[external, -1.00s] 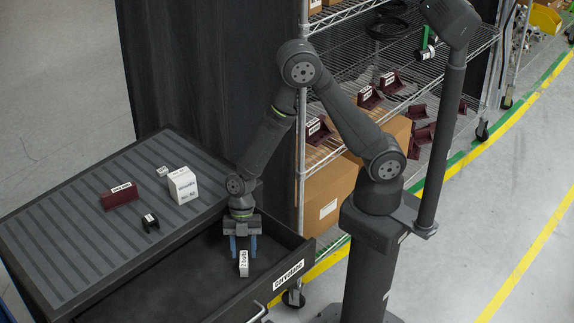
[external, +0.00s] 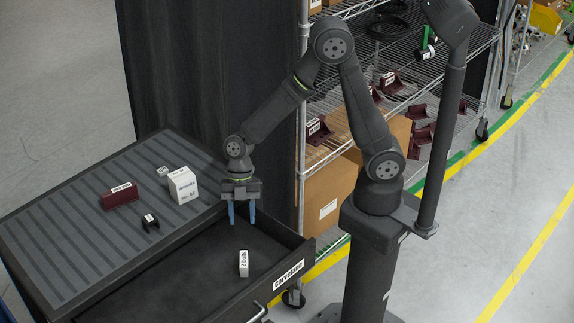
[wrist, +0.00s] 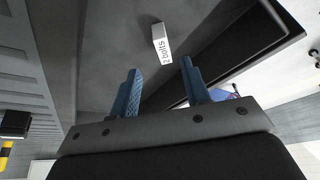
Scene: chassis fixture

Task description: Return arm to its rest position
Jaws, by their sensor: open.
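My gripper (external: 241,214) is open and empty, with blue fingers pointing down above the open drawer (external: 200,282). In the wrist view my gripper (wrist: 160,88) shows its two blue fingers spread apart. A small white box labelled "2 bolts" (external: 243,264) stands on the drawer floor, below and apart from the fingers. In the wrist view the "2 bolts" box (wrist: 161,42) lies beyond the fingertips, with nothing between the fingers.
The ribbed cabinet top (external: 70,235) carries a dark red part (external: 120,196), a white labelled box (external: 182,186), a small black part (external: 150,223) and a small pale item (external: 162,171). A wire shelf (external: 390,80) with red parts and cardboard boxes stands behind my arm.

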